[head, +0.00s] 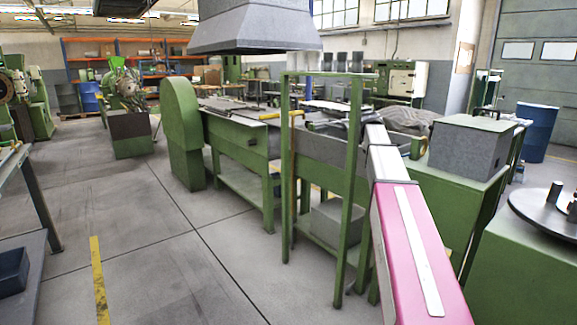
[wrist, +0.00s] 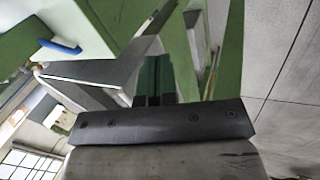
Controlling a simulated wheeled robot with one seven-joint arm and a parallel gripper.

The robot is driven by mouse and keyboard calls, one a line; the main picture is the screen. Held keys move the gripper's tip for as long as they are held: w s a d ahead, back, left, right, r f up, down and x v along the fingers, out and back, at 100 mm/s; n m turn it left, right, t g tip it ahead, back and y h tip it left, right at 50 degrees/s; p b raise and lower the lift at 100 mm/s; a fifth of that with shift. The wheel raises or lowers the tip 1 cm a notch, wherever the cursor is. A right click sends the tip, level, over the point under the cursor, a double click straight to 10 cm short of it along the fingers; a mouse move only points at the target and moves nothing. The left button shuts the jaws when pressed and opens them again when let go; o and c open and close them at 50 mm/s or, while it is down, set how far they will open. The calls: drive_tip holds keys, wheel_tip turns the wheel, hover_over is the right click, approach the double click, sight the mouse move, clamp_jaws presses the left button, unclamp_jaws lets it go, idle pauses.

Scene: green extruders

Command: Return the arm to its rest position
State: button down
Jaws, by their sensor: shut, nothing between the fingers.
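My arm (head: 405,225), with a pink and white link, reaches from the lower right of the head view up towards the green machine frame. My gripper (wrist: 155,78) shows in the wrist view beyond a dark bolted bar; its dark fingers are together with nothing between them. In the head view the arm's far end is beside the green upright frame, and the fingers are hard to make out there. I cannot tell whether the arm touches the frame.
The green frame (head: 352,190) stands close left of my arm. A green machine bench (head: 240,140) lies further left, under a grey hood (head: 255,35). A grey box (head: 468,148) on a green cabinet is close on the right. Open floor (head: 150,220) lies to the left.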

drive_tip(key=s+a+f+m+y, duration=0.1)
drive_tip(key=s+a+f, duration=0.35)
drive_tip(key=f, duration=0.35)
drive_tip(key=s+a+f+m+g, duration=0.1)
drive_tip(key=s+a+f, duration=0.2)
drive_tip(key=s+f, duration=0.35)
drive_tip(key=s+a+f+y, duration=0.1)
drive_tip(key=s+a+f, duration=0.35)
drive_tip(key=f, duration=0.35)
drive_tip(key=s+a+f+m+y, duration=0.1)
drive_tip(key=s+a+f, duration=0.2)
drive_tip(key=s+f, duration=0.3)
drive_tip(key=s+a+f+m+g+y, duration=0.1)
drive_tip(key=s+a+f, duration=0.3)
drive_tip(key=s, duration=0.9)
wheel_tip(320, 180, down, 3)
drive_tip(key=shift+f+m, duration=0.15)
drive_tip(key=shift+m, duration=0.65)
drive_tip(key=shift+s, duration=0.1)
